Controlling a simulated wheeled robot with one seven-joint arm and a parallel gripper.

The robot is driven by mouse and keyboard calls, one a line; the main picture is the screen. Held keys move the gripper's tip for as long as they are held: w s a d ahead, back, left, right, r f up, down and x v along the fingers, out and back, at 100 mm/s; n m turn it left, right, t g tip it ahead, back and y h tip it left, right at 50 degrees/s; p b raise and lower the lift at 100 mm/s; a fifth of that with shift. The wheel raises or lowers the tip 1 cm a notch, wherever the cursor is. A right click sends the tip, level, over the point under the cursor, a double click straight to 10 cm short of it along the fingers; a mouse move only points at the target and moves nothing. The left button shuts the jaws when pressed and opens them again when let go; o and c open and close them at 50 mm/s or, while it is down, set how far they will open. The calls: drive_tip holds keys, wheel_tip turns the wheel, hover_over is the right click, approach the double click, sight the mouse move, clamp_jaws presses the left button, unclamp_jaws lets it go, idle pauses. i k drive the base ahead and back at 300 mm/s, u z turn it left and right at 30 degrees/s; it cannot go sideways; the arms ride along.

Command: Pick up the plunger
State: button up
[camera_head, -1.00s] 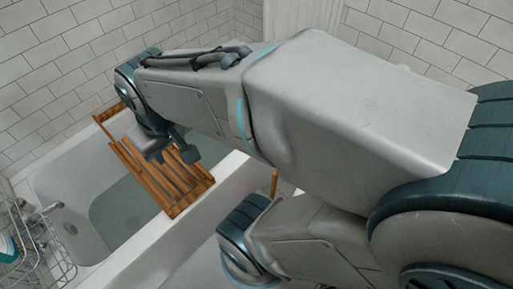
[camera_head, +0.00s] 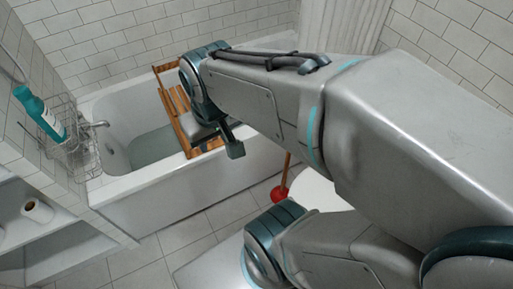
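The plunger has a red rubber cup (camera_head: 279,195) resting on the tiled floor and a wooden handle (camera_head: 286,169) leaning slightly to the right. It stands in the narrow space between the bathtub and the white toilet. My arm hides the upper end of the handle. My gripper (camera_head: 227,146) hangs up and left of the plunger in the picture, in front of the bathtub and its wooden rack. It is apart from the plunger. I cannot make out whether its fingers are open or shut.
The white bathtub (camera_head: 165,189) has a slatted wooden rack (camera_head: 181,117) across it. The white toilet (camera_head: 318,192) is partly behind my arm. A wire basket (camera_head: 78,150) and a teal bottle (camera_head: 38,108) are at left. A toilet roll (camera_head: 38,211) sits in a shelf niche. Floor tiles (camera_head: 190,232) at the lower middle are clear.

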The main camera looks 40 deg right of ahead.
sight(281, 190)
drive_tip(key=u, duration=1.45)
drive_tip(key=i, duration=0.9)
drive_tip(key=z, duration=4.55)
drive_tip(key=i, duration=0.45)
drive_tip(key=u, duration=0.5)
